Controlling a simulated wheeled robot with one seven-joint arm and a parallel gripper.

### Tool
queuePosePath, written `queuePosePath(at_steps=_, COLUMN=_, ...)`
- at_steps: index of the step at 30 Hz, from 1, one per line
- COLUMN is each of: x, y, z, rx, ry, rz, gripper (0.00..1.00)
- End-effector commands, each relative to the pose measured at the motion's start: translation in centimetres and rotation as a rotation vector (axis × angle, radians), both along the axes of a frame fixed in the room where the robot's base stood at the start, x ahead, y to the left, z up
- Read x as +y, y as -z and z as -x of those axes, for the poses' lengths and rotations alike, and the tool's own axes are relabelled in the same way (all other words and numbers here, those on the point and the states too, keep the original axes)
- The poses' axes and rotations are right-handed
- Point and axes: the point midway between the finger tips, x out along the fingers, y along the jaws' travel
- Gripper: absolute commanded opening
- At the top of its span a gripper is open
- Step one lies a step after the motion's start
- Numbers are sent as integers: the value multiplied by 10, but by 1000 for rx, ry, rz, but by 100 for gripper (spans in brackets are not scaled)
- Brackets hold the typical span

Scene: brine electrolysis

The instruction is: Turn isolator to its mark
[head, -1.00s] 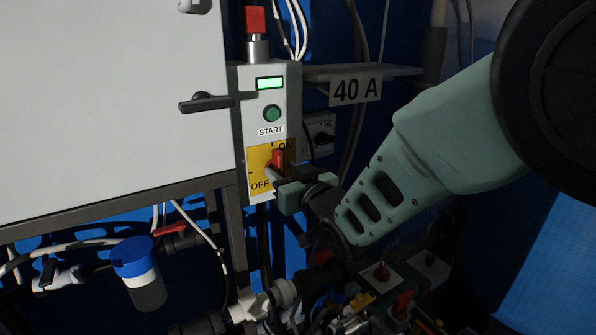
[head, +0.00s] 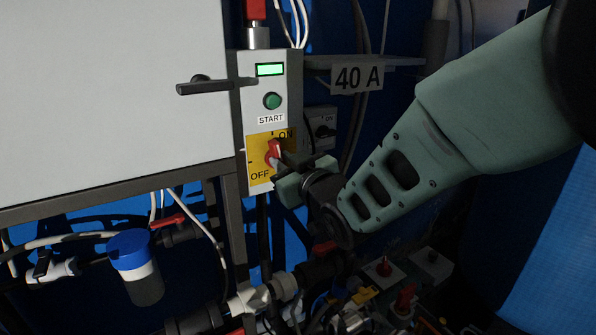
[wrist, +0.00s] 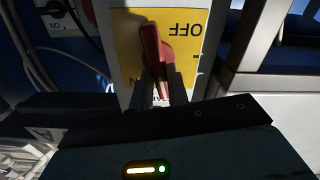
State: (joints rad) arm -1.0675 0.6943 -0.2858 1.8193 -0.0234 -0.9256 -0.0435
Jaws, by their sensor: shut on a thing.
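The isolator is a red handle (head: 273,153) on a yellow plate (head: 258,146) marked ON at the upper right and OFF at the lower left. The handle stands close to upright in the head view, its top near the ON mark. My gripper (head: 280,166) reaches in from the right and is shut on the handle. In the wrist view the red handle (wrist: 155,55) lies between the two dark fingers (wrist: 160,85), and the plate (wrist: 125,45) appears upside down. The fingers hide part of the handle and plate.
Above the plate are a green START button (head: 272,101) and a lit green display (head: 270,70). A cabinet with a black door handle (head: 203,86) stands to the left. A smaller ON switch (head: 322,129) and a 40 A sign (head: 357,78) are to the right. Pipes and valves crowd below.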

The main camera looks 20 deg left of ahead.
Motion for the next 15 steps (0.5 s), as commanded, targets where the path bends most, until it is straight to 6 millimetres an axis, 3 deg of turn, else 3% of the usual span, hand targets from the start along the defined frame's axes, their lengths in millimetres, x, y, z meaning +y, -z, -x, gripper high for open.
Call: queuePosePath(at_steps=15, x=3, y=7, z=4, rx=-373, ry=-1, rz=313, gripper=0)
